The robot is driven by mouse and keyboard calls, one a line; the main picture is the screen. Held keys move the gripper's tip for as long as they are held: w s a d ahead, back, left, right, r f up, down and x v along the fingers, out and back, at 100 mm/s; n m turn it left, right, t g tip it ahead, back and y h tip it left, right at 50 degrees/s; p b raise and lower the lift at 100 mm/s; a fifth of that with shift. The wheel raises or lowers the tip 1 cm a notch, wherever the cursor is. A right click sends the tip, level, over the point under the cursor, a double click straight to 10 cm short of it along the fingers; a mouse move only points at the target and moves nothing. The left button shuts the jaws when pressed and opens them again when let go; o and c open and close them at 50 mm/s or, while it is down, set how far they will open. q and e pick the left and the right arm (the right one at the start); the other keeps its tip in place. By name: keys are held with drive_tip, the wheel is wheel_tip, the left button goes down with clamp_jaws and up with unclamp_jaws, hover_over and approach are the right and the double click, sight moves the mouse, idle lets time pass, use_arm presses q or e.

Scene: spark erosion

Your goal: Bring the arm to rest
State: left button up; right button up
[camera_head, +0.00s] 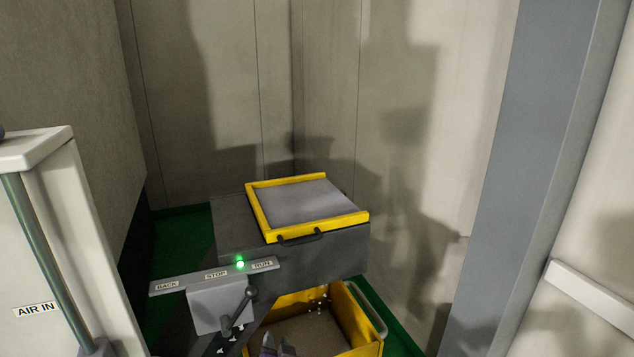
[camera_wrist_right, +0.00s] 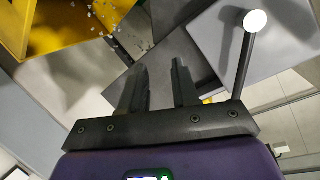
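My right gripper (camera_head: 276,346) shows at the bottom edge of the head view, in front of the yellow bin. In the right wrist view its two dark fingers (camera_wrist_right: 160,85) stand apart with nothing between them. My left gripper is not in view.
A dark machine (camera_head: 335,256) carries a yellow-framed tray (camera_head: 365,218). A BACK/STOP/RUN label bar (camera_head: 190,279) has a green light (camera_head: 240,264) lit between STOP and RUN. A yellow bin (camera_head: 362,325) with scattered bits stands below. A pale AIR IN cabinet (camera_head: 75,240) is at left.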

drive_tip(key=s+d+f+g, duration=0.2)
drive_tip(key=d+f, duration=0.3)
drive_tip(key=f, duration=0.3)
drive_tip(key=s+d+f+n+g+h, duration=0.1)
drive_tip(key=s+d+f+g, duration=0.2)
drive_tip(key=f, duration=0.4)
drive_tip(key=d+f+g, duration=0.2)
drive_tip(key=d+f, duration=0.4)
drive_tip(key=f, duration=0.2)
drive_tip(key=s+d+f+g, duration=0.2)
drive_tip(key=s+f, duration=0.1)
drive_tip(key=s, duration=0.3)
drive_tip(key=s+d+f+g+y, duration=0.1)
drive_tip(key=s+d+f+g, duration=0.1)
drive_tip(key=s+f, duration=0.2)
drive_tip(key=s+d+f+g, duration=0.2)
drive_tip(key=s+f, duration=0.2)
drive_tip(key=s, duration=0.5)
drive_tip(key=shift+f+g+y, duration=0.2)
drive_tip(key=shift+g+y, duration=0.1)
drive_tip(key=shift+g, duration=0.1)
drive_tip(key=shift+s+f, duration=0.1)
